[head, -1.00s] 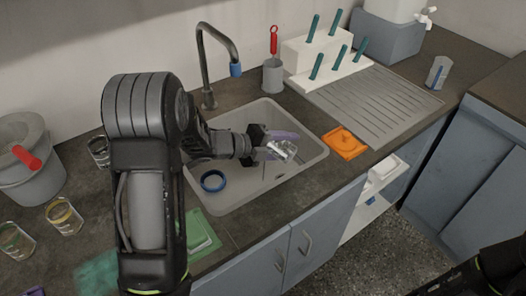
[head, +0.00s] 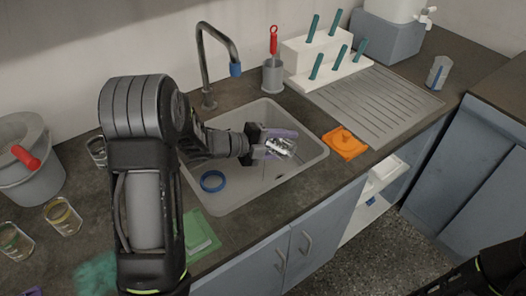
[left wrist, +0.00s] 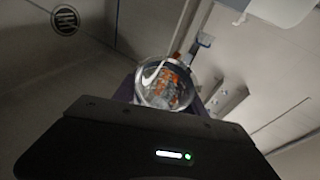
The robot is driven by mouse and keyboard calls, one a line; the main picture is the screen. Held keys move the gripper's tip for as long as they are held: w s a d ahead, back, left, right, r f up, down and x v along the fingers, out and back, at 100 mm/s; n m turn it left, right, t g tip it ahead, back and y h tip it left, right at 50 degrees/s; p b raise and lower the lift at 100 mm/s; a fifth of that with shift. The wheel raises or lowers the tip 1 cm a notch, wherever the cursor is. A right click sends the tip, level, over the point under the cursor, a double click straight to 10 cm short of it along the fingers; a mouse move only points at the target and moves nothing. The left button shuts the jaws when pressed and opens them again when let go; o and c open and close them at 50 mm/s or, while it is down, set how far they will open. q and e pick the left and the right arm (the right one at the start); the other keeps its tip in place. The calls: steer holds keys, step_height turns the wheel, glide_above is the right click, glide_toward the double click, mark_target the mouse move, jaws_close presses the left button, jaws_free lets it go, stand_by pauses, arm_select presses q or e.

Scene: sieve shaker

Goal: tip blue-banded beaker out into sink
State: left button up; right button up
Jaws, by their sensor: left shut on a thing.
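My left gripper (head: 276,145) is shut on a clear glass beaker (head: 283,147) above the right part of the grey sink (head: 228,204). The beaker lies steeply tilted, well off upright. Its blue band cannot be made out, as the fingers cover part of it. In the left wrist view, the beaker's round glass (left wrist: 166,86) shows just beyond the gripper body, with orange and pale shapes in or through it. Whether liquid is left inside cannot be told. My right gripper is out of view.
A blue ring (head: 213,181) lies in the sink's left part. The tap (head: 205,65) stands behind the sink. An orange cloth (head: 345,142) lies at the right rim, beside a ribbed drainboard (head: 375,105). Banded beakers (head: 62,217) and a grey bucket (head: 30,170) stand at left.

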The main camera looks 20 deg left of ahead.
arm_select(q)
steer(key=shift+s+d+r+m+y+p, duration=0.1)
steer(key=shift+d+r+m+y+p, duration=0.1)
steer(key=shift+d+m+y+p, duration=0.3)
steer(key=shift+d+r+m+y+p, duration=0.15)
steer(key=shift+m+p, duration=0.15)
steer(key=shift+p, duration=0.35)
steer(key=shift+s+f+y, duration=0.1)
steer(key=shift+f+y, duration=0.15)
steer(key=shift+a+f, duration=0.15)
